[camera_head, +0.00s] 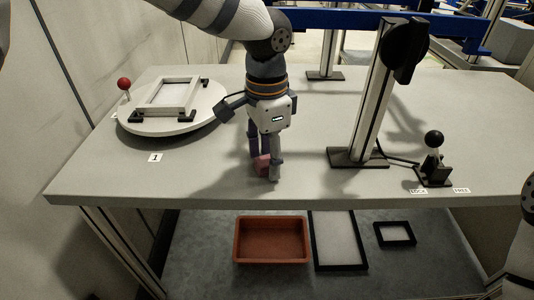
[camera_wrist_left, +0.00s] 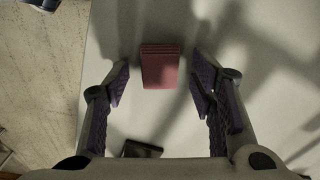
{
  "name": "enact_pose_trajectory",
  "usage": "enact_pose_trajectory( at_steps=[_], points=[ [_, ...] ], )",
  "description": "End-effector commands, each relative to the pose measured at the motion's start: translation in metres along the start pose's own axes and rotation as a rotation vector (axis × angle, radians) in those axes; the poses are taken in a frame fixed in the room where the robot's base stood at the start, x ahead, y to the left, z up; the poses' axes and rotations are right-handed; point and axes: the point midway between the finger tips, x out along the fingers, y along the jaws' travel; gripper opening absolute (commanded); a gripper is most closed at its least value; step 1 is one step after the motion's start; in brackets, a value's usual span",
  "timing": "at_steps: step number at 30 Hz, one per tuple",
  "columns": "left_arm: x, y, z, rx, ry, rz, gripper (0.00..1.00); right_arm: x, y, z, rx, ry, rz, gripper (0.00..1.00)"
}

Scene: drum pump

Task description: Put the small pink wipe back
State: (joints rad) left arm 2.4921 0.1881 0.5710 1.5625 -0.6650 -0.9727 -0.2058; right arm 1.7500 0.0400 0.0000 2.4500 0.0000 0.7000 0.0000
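The small pink wipe (camera_head: 262,163) is a folded, block-like pad. It is on the grey tabletop near the front edge, partly hidden by my left gripper in the head view. In the left wrist view the wipe (camera_wrist_left: 160,68) lies between and slightly beyond the fingertips, with a gap on each side. My left gripper (camera_head: 266,172) points down over it and is open, its fingers apart (camera_wrist_left: 160,85). My right gripper is out of view; only part of my right arm shows at the right edge.
A white turntable (camera_head: 170,124) with a frame and red-knobbed lever stands left. An upright post (camera_head: 368,100) and a black-knobbed lever (camera_head: 433,160) stand right. Below the front edge are an orange tray (camera_head: 271,261), a large black-edged frame (camera_head: 338,264) and a smaller one (camera_head: 395,243).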

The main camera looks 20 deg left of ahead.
Motion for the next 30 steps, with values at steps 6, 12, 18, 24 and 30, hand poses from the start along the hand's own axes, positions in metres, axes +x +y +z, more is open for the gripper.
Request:
enact_pose_trajectory(
  at_steps=[6,12,18,24,30],
  points=[
    [-0.021,-0.001,-0.001,-0.002,0.004,-0.005,0.51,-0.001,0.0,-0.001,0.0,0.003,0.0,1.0],
    [-0.078,-0.001,-0.001,-0.002,0.005,-0.005,0.51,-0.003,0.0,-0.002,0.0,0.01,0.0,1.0],
    [-0.115,-0.001,-0.001,0.0,0.0,0.0,0.51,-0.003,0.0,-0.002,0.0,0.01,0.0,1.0],
    [-0.124,0.0,0.0,0.0,-0.001,0.002,0.51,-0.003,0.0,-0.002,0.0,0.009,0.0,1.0],
    [-0.124,0.0,0.0,0.0,-0.001,0.002,0.51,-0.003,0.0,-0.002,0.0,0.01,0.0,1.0]
  ],
)
